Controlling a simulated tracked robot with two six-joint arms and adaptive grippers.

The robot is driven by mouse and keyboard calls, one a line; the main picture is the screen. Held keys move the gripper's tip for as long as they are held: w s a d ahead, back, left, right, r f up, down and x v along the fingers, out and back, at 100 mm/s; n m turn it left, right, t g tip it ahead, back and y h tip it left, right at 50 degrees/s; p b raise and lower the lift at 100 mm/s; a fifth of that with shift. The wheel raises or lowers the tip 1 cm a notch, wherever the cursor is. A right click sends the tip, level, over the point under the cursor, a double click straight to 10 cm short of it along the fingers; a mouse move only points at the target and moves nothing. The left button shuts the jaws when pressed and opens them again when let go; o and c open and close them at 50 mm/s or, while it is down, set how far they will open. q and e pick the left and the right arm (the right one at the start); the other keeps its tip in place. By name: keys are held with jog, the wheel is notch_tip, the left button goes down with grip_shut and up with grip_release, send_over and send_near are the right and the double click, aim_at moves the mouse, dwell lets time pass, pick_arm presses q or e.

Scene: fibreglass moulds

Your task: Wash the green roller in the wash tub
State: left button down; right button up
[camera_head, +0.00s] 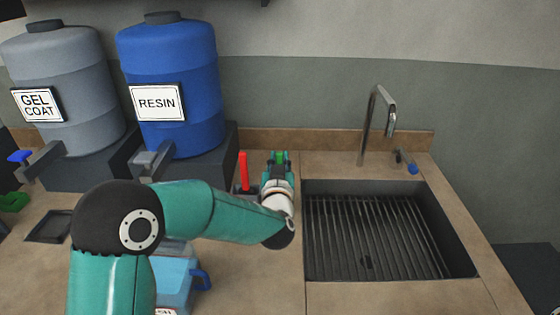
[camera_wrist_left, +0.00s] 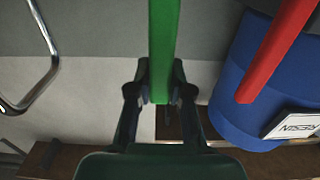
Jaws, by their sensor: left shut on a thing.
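My left gripper (camera_head: 280,163) is shut on the green roller (camera_head: 280,155), behind the sink's left edge in the head view. In the left wrist view the roller's green handle (camera_wrist_left: 164,45) runs from between my gripper's fingers (camera_wrist_left: 160,85) out past the top edge. I cannot see its roller end. The wash tub (camera_head: 176,272) appears to be the light-blue container with a blue handle at the bottom of the head view. My left arm hides part of it, and its label is cut off. My right gripper is not in view.
A red handle (camera_head: 243,171) stands upright just left of my gripper. A blue resin drum (camera_head: 170,60) and a grey gel coat drum (camera_head: 60,65) stand at the back left. A dark sink (camera_head: 375,235) with a tap (camera_head: 372,125) lies to the right.

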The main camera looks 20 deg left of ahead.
pick_arm(q)
jog(key=shift+r+p, duration=3.4)
jog(key=shift+r, duration=2.05)
jog(key=shift+f, duration=0.1)
